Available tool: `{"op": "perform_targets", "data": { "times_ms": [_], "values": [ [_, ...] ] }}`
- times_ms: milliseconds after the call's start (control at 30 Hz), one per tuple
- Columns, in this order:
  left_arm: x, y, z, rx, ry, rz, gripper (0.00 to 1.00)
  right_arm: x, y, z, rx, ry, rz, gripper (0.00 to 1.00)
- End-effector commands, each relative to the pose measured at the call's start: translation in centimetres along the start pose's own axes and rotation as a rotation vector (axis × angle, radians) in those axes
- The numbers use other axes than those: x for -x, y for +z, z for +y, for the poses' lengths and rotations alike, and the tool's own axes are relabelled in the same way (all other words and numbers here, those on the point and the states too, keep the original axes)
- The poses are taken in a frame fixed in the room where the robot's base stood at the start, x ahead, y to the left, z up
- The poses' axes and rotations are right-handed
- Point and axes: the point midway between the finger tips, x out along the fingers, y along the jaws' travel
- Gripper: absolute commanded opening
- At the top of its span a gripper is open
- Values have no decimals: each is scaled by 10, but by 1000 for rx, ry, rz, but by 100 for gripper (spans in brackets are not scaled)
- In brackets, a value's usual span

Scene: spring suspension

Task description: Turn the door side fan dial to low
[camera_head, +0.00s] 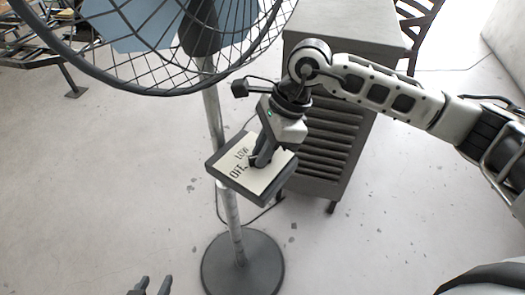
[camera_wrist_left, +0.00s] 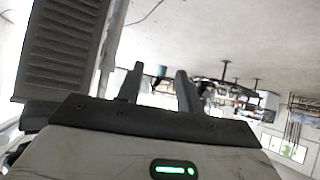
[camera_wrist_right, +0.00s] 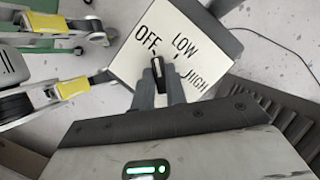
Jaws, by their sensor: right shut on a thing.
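The fan dial is a small dark knob (camera_wrist_right: 157,70) on a white square panel (camera_wrist_right: 120,68) marked OFF, LOW and HIGH. In the right wrist view the knob's tip points up towards the OFF mark, left of LOW. My right gripper (camera_wrist_right: 160,84) is shut on the knob, one finger on each side. In the head view the panel (camera_head: 240,175) is fixed to the fan's pole, and my right gripper (camera_head: 257,160) reaches down onto it, hiding the knob and HIGH. My left gripper (camera_head: 152,286) is open and empty at the bottom edge; its spread fingers show in the left wrist view (camera_wrist_left: 158,88).
The caged fan (camera_head: 150,60) stands on a pole (camera_head: 231,213) with a round base (camera_head: 243,265). A grey louvred cabinet (camera_head: 330,135) stands close behind the panel at right. A cable runs across the floor.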

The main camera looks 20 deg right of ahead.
Motion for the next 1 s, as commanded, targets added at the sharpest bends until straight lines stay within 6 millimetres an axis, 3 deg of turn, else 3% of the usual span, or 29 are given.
{"op": "perform_targets", "data": {
  "times_ms": [300,1000],
  "values": [
    [-10,15,5,8,19,8,36,-4,-2,2,-254,-111,1,0],
    [-25,21,12,92,55,74,36,-2,0,4,-758,-318,2,0]
  ]
}}
